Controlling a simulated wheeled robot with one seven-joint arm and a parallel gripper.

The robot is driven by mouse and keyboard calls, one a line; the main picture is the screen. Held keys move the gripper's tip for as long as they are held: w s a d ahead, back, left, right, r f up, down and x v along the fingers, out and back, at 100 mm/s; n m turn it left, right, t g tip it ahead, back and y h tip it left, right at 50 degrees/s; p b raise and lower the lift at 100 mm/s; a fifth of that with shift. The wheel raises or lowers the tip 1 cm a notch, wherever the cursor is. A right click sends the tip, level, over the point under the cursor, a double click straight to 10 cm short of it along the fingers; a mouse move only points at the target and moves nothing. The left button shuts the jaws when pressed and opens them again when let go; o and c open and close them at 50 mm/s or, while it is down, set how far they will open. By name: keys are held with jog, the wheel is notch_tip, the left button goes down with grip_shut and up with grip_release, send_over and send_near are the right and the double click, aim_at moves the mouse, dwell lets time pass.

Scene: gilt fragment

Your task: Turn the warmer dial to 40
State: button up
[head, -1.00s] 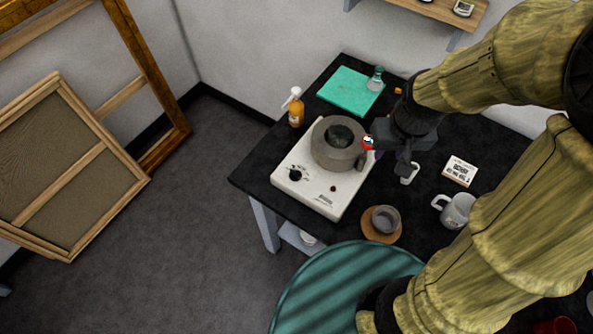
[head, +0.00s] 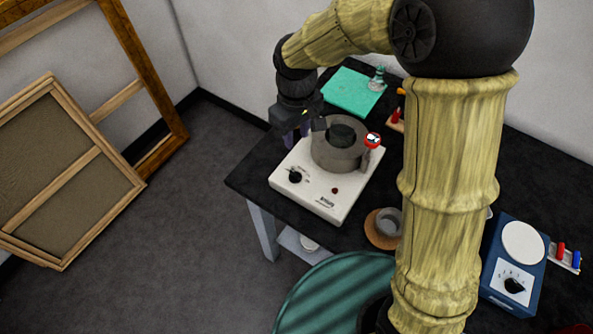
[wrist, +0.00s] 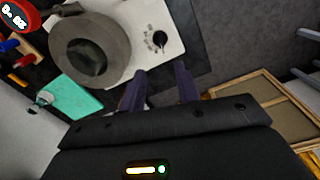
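The white warmer (head: 318,197) stands on the black table with a thick grey pot (head: 337,158) on it. Its black dial (head: 295,177) is on the front left of its top; the dial also shows in the wrist view (wrist: 160,39) with small marks around it too fine to read. My gripper (head: 296,138) is above the warmer's left side, behind the dial and apart from it. In the wrist view its two dark fingers (wrist: 160,70) are spread with nothing between them, and the dial lies beyond their tips.
A red round gauge (head: 373,140) sits at the pot's right rim. A teal mat (head: 350,91) with a small bottle (head: 377,78) lies behind. A grey cup (head: 388,221) stands front right. A blue device (head: 515,268) with another dial is at right.

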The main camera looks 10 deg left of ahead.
aim_at(297, 174)
notch_tip(297, 174, down, 17)
jog(key=shift+r+p, duration=0.2)
jog(key=shift+p, duration=0.9)
jog(key=shift+c, duration=0.4)
jog(key=shift+w, duration=0.1)
grip_shut()
